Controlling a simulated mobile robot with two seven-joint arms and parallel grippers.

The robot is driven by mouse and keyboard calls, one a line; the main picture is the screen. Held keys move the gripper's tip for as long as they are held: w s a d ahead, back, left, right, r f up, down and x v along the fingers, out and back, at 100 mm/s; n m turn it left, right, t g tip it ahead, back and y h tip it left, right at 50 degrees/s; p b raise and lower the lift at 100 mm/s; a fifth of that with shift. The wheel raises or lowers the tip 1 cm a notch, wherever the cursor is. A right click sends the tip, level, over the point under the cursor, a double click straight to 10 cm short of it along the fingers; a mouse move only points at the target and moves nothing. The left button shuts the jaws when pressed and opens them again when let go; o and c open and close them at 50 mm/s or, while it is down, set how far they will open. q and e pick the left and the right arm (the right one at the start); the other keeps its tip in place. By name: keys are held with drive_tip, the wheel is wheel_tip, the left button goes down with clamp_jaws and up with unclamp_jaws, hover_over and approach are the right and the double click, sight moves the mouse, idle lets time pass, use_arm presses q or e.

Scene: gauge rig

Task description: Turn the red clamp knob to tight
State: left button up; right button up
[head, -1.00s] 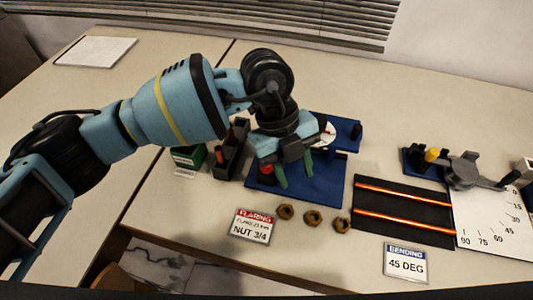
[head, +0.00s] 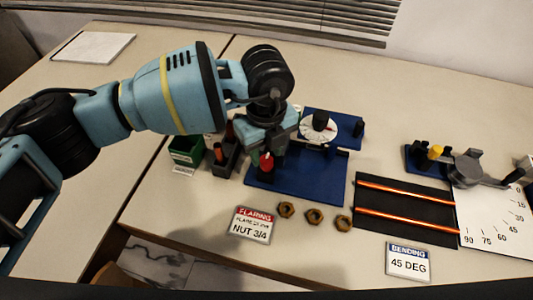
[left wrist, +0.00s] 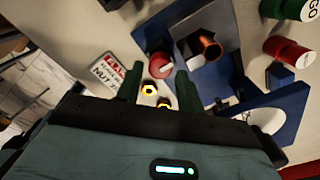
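The red clamp knob (head: 266,162) stands at the left part of the blue flaring plate (head: 305,187), just below my left gripper's body in the head view. It also shows in the left wrist view (left wrist: 160,66), just beyond the fingertips and roughly midway between them. My left gripper (left wrist: 160,84) is open, its two dark green fingers apart with nothing held between them. Whether a finger touches the knob I cannot tell. My right gripper is not in view.
A white dial (head: 332,128) with a black knob is at the plate's back. A copper tube end (left wrist: 209,47) shows beside the red knob. Several brass nuts (head: 314,216) and a flaring card (head: 252,225) lie in front. A dark holder (head: 225,158) stands left; copper rods (head: 405,210) lie right.

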use_arm(q)
drive_tip(key=shift+f, duration=1)
drive_tip(key=c, duration=0.7)
